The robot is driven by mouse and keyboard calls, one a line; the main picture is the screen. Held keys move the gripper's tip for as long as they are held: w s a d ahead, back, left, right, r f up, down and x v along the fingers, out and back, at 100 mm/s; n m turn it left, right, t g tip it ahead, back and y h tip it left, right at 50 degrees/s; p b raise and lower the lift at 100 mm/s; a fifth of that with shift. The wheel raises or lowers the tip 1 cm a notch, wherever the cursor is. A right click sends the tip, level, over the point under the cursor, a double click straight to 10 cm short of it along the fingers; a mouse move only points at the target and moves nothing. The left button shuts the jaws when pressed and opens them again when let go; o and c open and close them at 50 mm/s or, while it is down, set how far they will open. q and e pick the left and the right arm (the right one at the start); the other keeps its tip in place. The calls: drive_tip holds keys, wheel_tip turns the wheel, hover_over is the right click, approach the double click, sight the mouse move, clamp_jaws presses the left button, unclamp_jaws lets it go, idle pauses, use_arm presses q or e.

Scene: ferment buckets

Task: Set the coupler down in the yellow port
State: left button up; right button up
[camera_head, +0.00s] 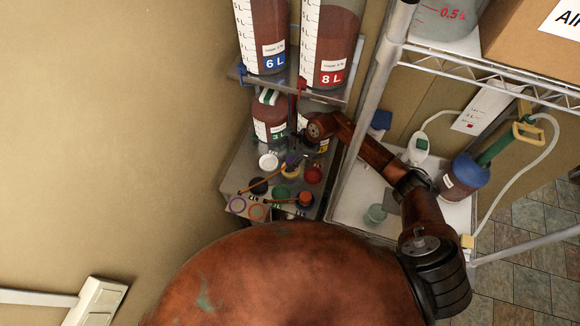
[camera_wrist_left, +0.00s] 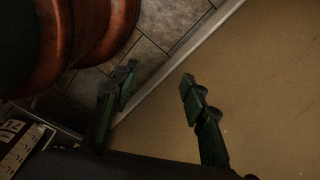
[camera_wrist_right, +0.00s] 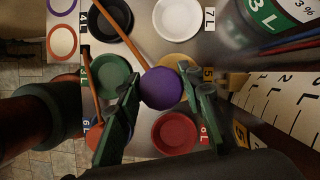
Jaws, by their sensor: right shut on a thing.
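The purple-topped coupler (camera_wrist_right: 161,88) sits between the two fingers of my right gripper (camera_wrist_right: 166,100), which is shut on it. In the right wrist view it overlaps the yellow port (camera_wrist_right: 180,68), whose rim shows beyond it. I cannot tell whether the coupler touches the port; its underside is hidden. In the head view my right gripper (camera_head: 292,156) is small, above the metal port panel (camera_head: 238,172). My left gripper (camera_wrist_left: 158,86) is open and empty in the left wrist view, with floor and a tan wall beyond; it is not seen in the head view.
White (camera_wrist_right: 178,18), black (camera_wrist_right: 110,20), green (camera_wrist_right: 112,76) and red (camera_wrist_right: 174,132) ports surround the yellow one. Brown rods cross the panel. Buckets marked 6 L (camera_head: 266,35) and 8 L (camera_head: 332,40) stand above on a shelf. A rack post (camera_head: 371,90) stands close to my right arm.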

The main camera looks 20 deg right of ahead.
sight(290, 161)
drive_tip(key=shift+w+d+f+b, duration=0.15)
drive_tip(key=shift+w+f+b, duration=0.1)
drive_tip(key=shift+f+b, duration=0.3)
drive_tip(key=shift+w+f, duration=0.1)
drive_tip(key=shift+w, duration=0.1)
drive_tip(key=shift+w+f+b, duration=0.5)
drive_tip(key=shift+f, duration=0.1)
wheel_tip(290, 161, down, 3)
drive_tip(key=shift+s+r+b, duration=0.1)
drive_tip(key=shift+b, duration=0.35)
drive_tip(key=o, duration=1.4)
use_arm(q)
drive_tip(key=f, duration=0.2)
drive_tip(key=w+f, duration=0.1)
drive_tip(key=f, duration=0.1)
drive_tip(key=shift+d, duration=0.1)
